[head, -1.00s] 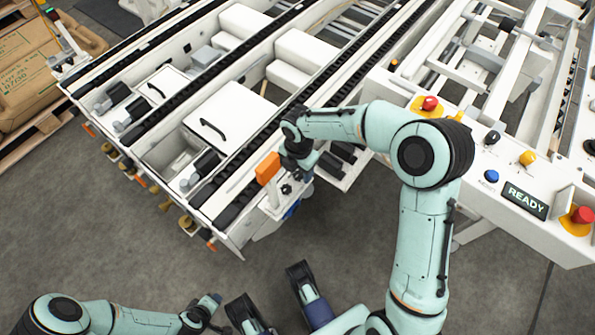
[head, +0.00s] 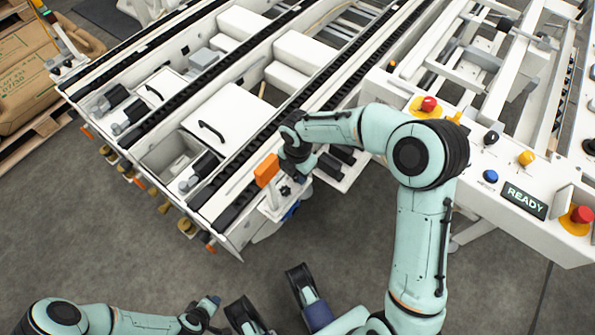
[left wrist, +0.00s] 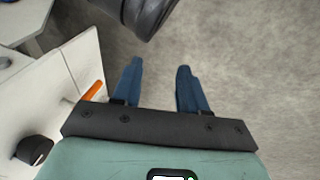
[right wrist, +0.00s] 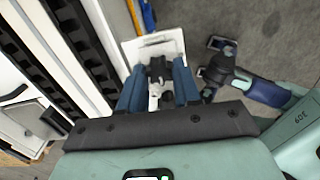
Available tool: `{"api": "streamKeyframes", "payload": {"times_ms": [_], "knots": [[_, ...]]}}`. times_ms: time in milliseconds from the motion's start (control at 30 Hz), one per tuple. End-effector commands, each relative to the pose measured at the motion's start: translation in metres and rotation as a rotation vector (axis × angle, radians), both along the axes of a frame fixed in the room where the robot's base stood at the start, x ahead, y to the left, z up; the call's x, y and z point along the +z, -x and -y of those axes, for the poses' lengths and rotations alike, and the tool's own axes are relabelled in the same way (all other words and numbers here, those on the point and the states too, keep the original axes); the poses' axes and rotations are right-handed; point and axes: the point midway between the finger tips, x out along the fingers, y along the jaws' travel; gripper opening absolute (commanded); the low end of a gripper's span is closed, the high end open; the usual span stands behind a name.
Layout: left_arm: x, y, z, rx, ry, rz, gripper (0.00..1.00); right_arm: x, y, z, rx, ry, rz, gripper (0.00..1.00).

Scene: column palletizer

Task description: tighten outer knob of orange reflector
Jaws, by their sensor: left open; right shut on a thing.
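The orange reflector (head: 267,170) stands on a white bracket (head: 275,211) at the near end of the conveyor in the head view. A black star-shaped knob (head: 286,191) shows on that bracket. My right gripper (head: 297,174) is right beside the reflector, pointing down at the bracket. In the right wrist view its blue fingers (right wrist: 158,88) are closed in around a small black and silver part (right wrist: 157,68), which looks like a knob; the fingers partly hide it. My left gripper (head: 209,312) is low in the head view, away from the reflector. In the left wrist view its fingers (left wrist: 157,75) are apart and empty.
The white conveyor frame with black chains (head: 240,192) fills the upper left. A control panel with a READY display (head: 525,201) stands at the right, near my right arm. Grey floor (head: 110,240) is clear in front.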

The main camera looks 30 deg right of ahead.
Motion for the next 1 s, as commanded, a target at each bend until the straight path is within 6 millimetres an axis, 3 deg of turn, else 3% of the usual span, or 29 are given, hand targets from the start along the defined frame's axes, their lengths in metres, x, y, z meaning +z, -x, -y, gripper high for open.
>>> {"api": "streamKeyframes", "payload": {"times_ms": [100, 1000], "knots": [[0.006, -0.004, 0.001, -0.002, 0.000, 0.012, 0.43, 0.001, 0.000, -0.001, -0.061, 0.000, 0.001, 0.02], [0.028, 0.033, 0.020, -0.040, 0.047, -0.083, 0.43, 0.001, 0.000, -0.001, -0.883, -0.001, 0.002, 0.02]]}}
